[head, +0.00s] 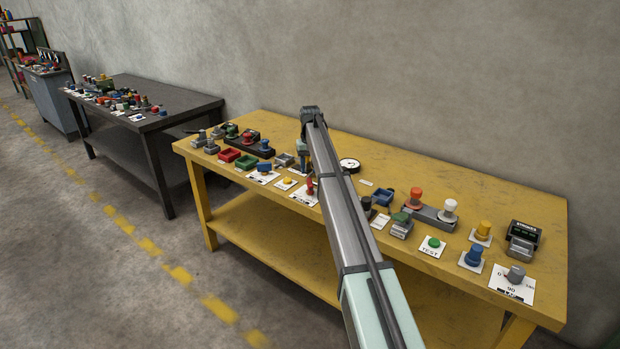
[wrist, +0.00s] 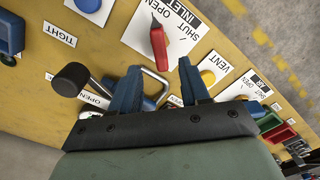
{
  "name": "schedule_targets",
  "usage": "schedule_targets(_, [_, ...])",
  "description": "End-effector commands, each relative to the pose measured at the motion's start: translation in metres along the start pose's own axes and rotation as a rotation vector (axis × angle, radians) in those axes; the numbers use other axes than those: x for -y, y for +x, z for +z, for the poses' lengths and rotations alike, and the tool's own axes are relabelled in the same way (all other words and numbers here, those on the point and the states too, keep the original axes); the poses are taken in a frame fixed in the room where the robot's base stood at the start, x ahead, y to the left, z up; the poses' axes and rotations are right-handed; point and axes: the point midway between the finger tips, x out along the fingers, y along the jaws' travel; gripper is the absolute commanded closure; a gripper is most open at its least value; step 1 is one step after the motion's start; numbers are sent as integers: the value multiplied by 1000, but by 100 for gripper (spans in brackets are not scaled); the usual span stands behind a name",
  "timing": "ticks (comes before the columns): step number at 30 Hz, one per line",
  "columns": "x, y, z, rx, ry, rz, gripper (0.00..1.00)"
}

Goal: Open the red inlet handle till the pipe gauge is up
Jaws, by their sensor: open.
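The red inlet handle (wrist: 158,43) stands on a white plate (wrist: 185,40) marked INLET, SHUT and OPEN. Its narrow end points to the top of the wrist view, near the lettering. In the head view the red handle (head: 310,187) shows just left of my arm. My gripper (wrist: 160,66) is open, its two blue fingers apart with nothing held. The handle lies just beyond the fingertips, between their lines, and seems untouched. The round white gauge (head: 349,164) is beside my arm in the head view; its needle is too small to read.
A grey U-shaped bar (wrist: 155,84) shows between my fingers. A black knob on a lever (wrist: 71,79) is left of them, and a yellow VENT button (wrist: 208,77) is right. Several other controls crowd the yellow bench (head: 480,178).

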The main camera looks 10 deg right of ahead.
Motion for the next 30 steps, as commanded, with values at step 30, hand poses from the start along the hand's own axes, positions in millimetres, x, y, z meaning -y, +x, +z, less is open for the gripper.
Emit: schedule_targets(30, [12,-59,3,-13,-30,14,54])
